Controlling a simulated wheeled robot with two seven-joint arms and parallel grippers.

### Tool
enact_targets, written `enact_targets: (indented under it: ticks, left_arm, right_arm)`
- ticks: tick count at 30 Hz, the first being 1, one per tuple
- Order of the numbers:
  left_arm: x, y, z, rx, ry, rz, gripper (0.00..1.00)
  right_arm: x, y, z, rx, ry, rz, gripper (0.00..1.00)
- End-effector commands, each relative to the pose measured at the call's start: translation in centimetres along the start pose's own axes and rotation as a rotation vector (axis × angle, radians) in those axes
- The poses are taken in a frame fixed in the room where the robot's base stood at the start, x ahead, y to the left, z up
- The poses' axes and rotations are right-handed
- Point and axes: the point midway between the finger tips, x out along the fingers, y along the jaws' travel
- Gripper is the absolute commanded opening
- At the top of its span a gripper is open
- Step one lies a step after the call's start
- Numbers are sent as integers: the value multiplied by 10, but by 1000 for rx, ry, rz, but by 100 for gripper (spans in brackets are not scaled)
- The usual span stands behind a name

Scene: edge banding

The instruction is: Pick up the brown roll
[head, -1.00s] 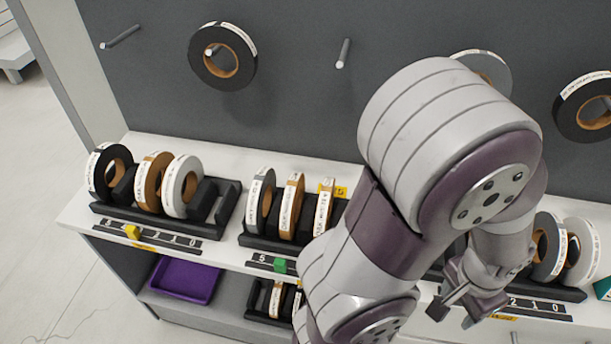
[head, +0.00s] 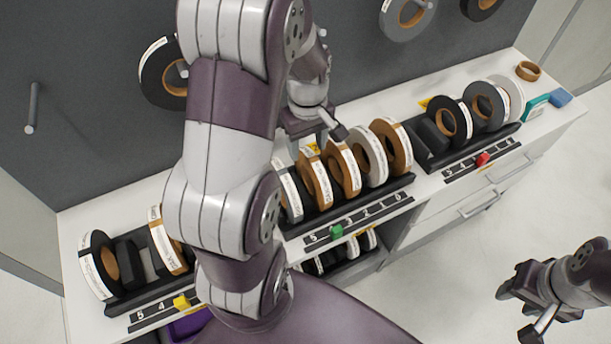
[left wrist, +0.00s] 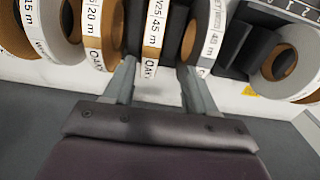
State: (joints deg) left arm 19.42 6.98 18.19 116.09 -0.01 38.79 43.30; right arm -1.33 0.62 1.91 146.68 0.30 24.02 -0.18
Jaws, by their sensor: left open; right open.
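Brown oak-edged rolls stand in the middle rack: one (head: 316,180) beside a grey roll (head: 287,190), another (head: 343,168) to its right, and a brown one (head: 392,146) at the right end. My left gripper (head: 314,134) is open behind the middle rack's rolls. In the left wrist view its fingers (left wrist: 157,88) lie either side of the near edge of a roll labelled 45 m OAK (left wrist: 153,38). Contact cannot be told. A 20 m OAK roll (left wrist: 97,35) is left of it. My right gripper (head: 524,302) is open and empty, away from the shelf at lower right.
A left rack holds a black roll (head: 97,266) and a brown roll (head: 168,243), partly hidden by my arm. A right rack holds a black roll (head: 453,122) and others. A small brown ring (head: 528,71) lies at the back right. Rolls hang on the grey panel (head: 110,110).

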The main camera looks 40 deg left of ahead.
Motion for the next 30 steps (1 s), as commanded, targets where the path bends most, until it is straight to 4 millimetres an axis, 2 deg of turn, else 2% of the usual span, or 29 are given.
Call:
enact_targets:
  ticks: [3,7,13,16,21,22,24,27,30]
  left_arm:
    - [19,0,1,1,-3,-2,56]
    - [33,-2,1,1,-3,-3,56]
    - [69,-6,2,1,-2,-1,56]
    - [76,-6,2,2,0,0,56]
    - [77,-6,2,2,1,1,56]
    - [77,-6,2,2,1,1,50]
    - [77,-6,2,2,1,1,27]
    - [77,-6,1,2,1,1,0]
    - [76,-6,1,2,1,1,0]
  right_arm:
    - [-2,0,-1,0,1,0,43]
    - [-6,0,-1,0,0,0,43]
    - [-13,0,-2,0,0,0,43]
    - [-13,0,-2,0,0,0,43]
    - [-12,0,-2,0,0,0,43]
    - [-12,0,-2,0,0,0,43]
    - [-12,0,-2,0,0,0,43]
    - [-13,0,-2,0,0,0,43]
    - [-13,0,-2,0,0,0,43]
